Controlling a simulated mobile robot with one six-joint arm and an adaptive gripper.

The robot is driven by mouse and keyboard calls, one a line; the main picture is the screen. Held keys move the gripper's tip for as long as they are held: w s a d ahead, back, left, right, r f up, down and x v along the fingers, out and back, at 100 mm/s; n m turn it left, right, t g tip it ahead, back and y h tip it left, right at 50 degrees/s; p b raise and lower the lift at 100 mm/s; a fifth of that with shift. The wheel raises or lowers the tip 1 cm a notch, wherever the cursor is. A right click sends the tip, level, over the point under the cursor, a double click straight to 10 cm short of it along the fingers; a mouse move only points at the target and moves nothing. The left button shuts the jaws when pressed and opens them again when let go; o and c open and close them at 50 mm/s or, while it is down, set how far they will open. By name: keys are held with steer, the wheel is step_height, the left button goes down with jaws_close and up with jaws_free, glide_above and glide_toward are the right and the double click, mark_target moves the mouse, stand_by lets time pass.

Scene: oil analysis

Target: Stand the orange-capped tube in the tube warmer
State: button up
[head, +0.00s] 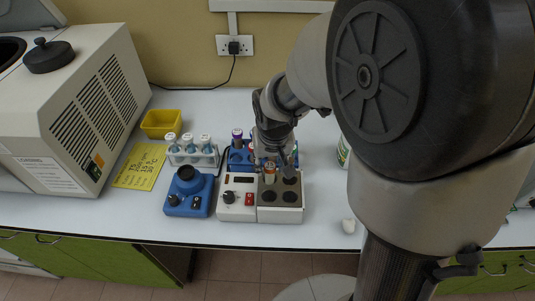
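The tube warmer (237,210) is a white and grey box with a knob, a display, a red switch and a dark-holed block on its right. A tube (270,175) with an orange-looking top stands upright at the block's back left hole. How deep it sits is too small to tell. My gripper (273,157) points down right above this tube, its fingers around or just behind the top. Whether the fingers touch the cap cannot be told. The other block holes look empty.
A blue rack (236,161) with capped tubes stands behind the warmer, partly hidden by my gripper. The bench front is clear.

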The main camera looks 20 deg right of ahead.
steer(key=shift+o, duration=1.1)
steer(key=v, duration=1.1)
steer(key=s+r+n+t, duration=0.1)
steer(key=s+r, duration=0.2)
steer(key=s, duration=1.5)
steer(key=shift+d, duration=0.25)
steer(key=shift+c, duration=0.4)
